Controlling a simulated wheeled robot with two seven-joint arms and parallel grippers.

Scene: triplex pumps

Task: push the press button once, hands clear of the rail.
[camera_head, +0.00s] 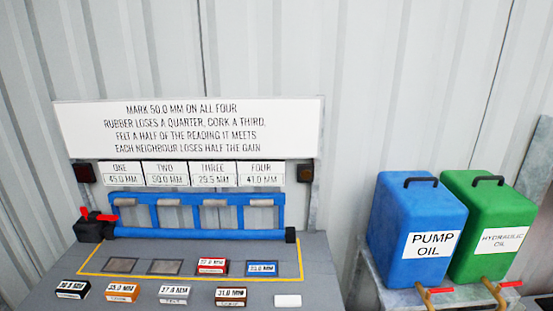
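A blue rail frame (200,234) with several pale rollers stands at the back of the grey bench. A black block with red handles (97,224) sits at its left end. A small dark box with a reddish face (84,173) is left of the readout panels, and a dark brown one (304,173) is right of them. I cannot tell which part is the press button. The readouts seem to say ONE 45.0, TWO 50.0 (165,174), THREE 29.5 and FOUR 41.0 MM. Neither gripper is in view, and nothing of mine is at the rail.
A yellow outline holds two dark grey pads, a red block (213,266) and a blue block (262,268). In front lie black, orange (122,292), grey and brown (231,297) labelled blocks and a white piece (287,301). Blue (413,225) and green (490,222) oil cans stand right.

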